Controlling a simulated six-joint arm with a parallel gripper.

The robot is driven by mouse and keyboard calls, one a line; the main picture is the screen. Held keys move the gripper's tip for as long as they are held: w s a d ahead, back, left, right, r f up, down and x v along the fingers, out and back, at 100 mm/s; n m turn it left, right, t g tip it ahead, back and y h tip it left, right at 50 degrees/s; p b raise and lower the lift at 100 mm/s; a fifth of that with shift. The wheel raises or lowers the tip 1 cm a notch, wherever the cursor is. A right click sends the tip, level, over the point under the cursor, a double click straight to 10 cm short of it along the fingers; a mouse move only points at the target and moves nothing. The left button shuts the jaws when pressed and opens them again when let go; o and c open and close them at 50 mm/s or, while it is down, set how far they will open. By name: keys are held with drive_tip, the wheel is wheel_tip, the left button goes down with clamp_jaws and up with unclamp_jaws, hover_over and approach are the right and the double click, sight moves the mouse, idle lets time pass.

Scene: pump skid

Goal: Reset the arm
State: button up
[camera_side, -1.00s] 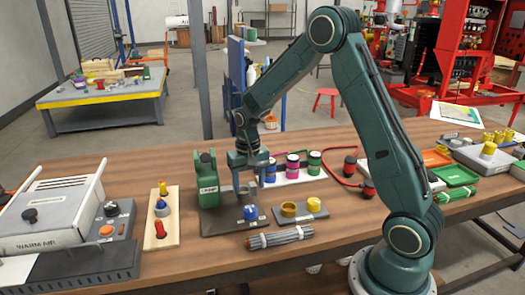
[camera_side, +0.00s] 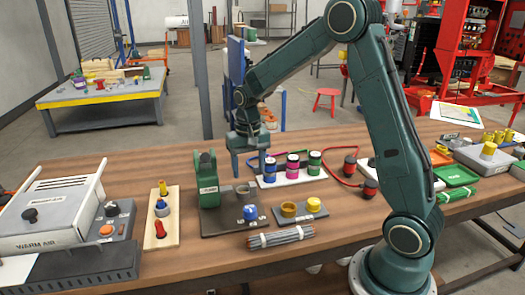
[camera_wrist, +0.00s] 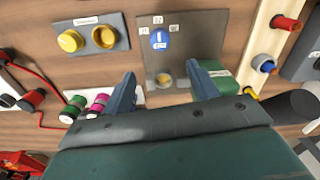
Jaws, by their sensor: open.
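My gripper (camera_side: 250,158) is open and empty above the back of the pump skid's dark plate (camera_side: 222,222) in the side view. In the wrist view my gripper (camera_wrist: 163,88) has its two blue-grey fingers spread apart. The green pump block (camera_side: 208,180) stands just left of my gripper on the plate; it also shows in the wrist view (camera_wrist: 213,80). A blue knob (camera_side: 250,212) sits on the plate, also visible in the wrist view (camera_wrist: 159,38). A brass-coloured ring (camera_side: 243,190) lies behind the knob, below my gripper.
A tray with coloured jars (camera_side: 293,166) stands right of my gripper. A small plate with a yellow cap (camera_side: 313,205) is beside the skid. A grey bundle (camera_side: 280,238) lies in front. A wooden board (camera_side: 161,215) and warm-air unit (camera_side: 62,215) are to the left.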

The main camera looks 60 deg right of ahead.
drive_tip(key=s+a+r+n+t, duration=0.2)
drive_tip(key=s+a+r+n, duration=0.15)
drive_tip(key=s+r, duration=0.4)
drive_tip(key=s+a+r+n+t, duration=0.2)
drive_tip(key=s+a+r, duration=0.3)
drive_tip(key=s+r, duration=0.25)
drive_tip(key=s+a+n+t, duration=0.1)
drive_tip(key=s+a+n, duration=0.1)
drive_tip(key=s, duration=0.6)
drive_tip(key=shift+s+a+f+t, duration=0.2)
drive_tip(key=shift+s+a+t, duration=0.1)
drive_tip(key=shift+s, duration=0.05)
